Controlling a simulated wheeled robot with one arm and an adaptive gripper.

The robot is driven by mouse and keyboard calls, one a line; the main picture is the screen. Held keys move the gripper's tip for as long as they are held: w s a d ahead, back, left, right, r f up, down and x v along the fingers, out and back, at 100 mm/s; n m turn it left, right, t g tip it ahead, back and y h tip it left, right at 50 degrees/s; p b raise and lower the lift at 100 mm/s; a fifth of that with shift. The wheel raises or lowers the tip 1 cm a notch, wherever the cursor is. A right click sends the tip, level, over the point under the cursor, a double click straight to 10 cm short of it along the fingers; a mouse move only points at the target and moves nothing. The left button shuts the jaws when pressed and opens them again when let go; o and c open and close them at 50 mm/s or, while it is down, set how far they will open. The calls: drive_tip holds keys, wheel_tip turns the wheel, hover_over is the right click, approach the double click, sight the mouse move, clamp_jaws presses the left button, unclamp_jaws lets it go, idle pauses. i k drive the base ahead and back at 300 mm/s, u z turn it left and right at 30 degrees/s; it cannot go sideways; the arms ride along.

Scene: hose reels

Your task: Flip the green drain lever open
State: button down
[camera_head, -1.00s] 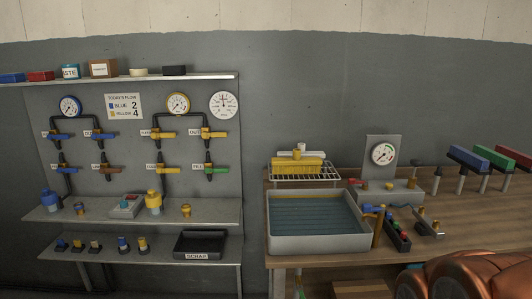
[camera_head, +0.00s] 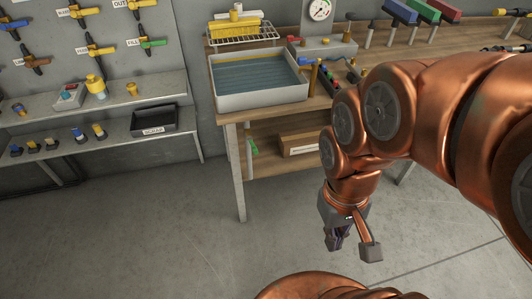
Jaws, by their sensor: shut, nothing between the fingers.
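A small green lever-like piece (camera_head: 253,147) shows under the workbench, just right of its front left leg and below the water basin (camera_head: 262,103). It is small, and I cannot tell its exact setting. Another green-handled valve (camera_head: 153,43), by a label reading "FILL", is on the wall panel at upper left. My gripper (camera_head: 353,247) points down over the floor in front of the bench, right of and nearer than the green piece. It is shut, empty and clear of everything.
The workbench (camera_head: 228,116) has a lower shelf with a cardboard box (camera_head: 300,143). A black scrap tray (camera_head: 154,121) stands on the panel's lower shelf at left. The floor (camera_head: 150,225) at left is free.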

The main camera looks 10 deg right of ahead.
sight(255, 151)
drive_tip(key=k, duration=1.1)
drive_tip(key=u, duration=0.85)
drive_tip(key=i, duration=1.6)
drive_tip(key=z, duration=0.65)
